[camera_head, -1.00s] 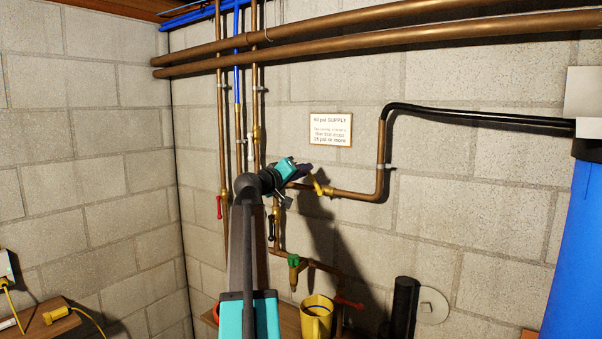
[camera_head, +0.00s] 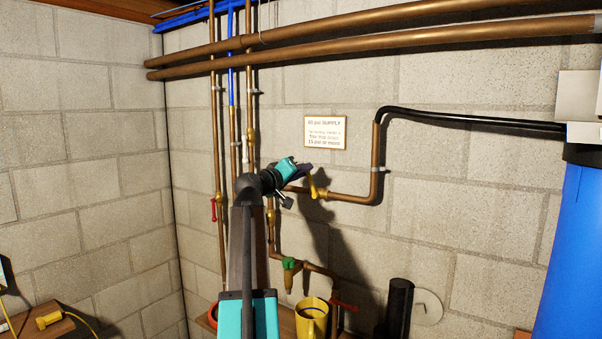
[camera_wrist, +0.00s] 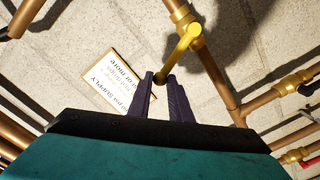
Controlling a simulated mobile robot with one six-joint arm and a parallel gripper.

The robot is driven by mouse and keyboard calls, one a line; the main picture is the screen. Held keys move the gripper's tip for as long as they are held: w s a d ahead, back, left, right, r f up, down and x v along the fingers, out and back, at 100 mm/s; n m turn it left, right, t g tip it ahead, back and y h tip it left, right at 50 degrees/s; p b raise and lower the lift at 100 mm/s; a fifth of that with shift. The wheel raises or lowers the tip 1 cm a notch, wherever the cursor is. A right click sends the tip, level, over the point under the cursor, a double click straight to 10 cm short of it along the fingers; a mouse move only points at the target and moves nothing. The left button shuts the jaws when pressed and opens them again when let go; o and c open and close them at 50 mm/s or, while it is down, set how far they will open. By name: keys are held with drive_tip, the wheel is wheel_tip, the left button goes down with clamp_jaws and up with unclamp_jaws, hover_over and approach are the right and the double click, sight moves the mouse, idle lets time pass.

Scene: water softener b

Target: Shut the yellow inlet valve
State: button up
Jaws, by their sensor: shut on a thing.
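The yellow inlet valve (camera_head: 312,186) is on the copper pipe at the wall, just below and left of the paper sign. Its yellow lever also shows in the wrist view (camera_wrist: 184,42), running from the brass valve body down to my fingertips. My gripper (camera_head: 306,169) reaches it from the left in the head view. In the wrist view my gripper's dark fingers (camera_wrist: 161,79) are closed around the lever's free end. The exact contact between the fingers is partly hidden.
A sign (camera_head: 325,132) hangs on the block wall. Red-handled (camera_head: 213,210) and green (camera_head: 289,264) valves are on nearby pipes. A yellow mug (camera_head: 311,322) and black cylinder (camera_head: 399,308) stand below. A blue tank (camera_head: 575,240) is at right.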

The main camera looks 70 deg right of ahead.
drive_tip(key=shift+o, duration=0.3)
drive_tip(key=shift+s+a+r+p, duration=0.1)
drive_tip(key=shift+s+a+p, duration=0.05)
drive_tip(key=shift+s, duration=0.45)
drive_tip(key=shift+s+a+r+p, duration=0.1)
drive_tip(key=shift+s+a+p, duration=0.05)
drive_tip(key=shift+s, duration=0.45)
drive_tip(key=o, duration=0.9)
drive_tip(key=shift+w+a, duration=0.1)
drive_tip(key=b+v, duration=0.4)
drive_tip(key=v, duration=0.9)
drive_tip(key=shift+a, duration=0.3)
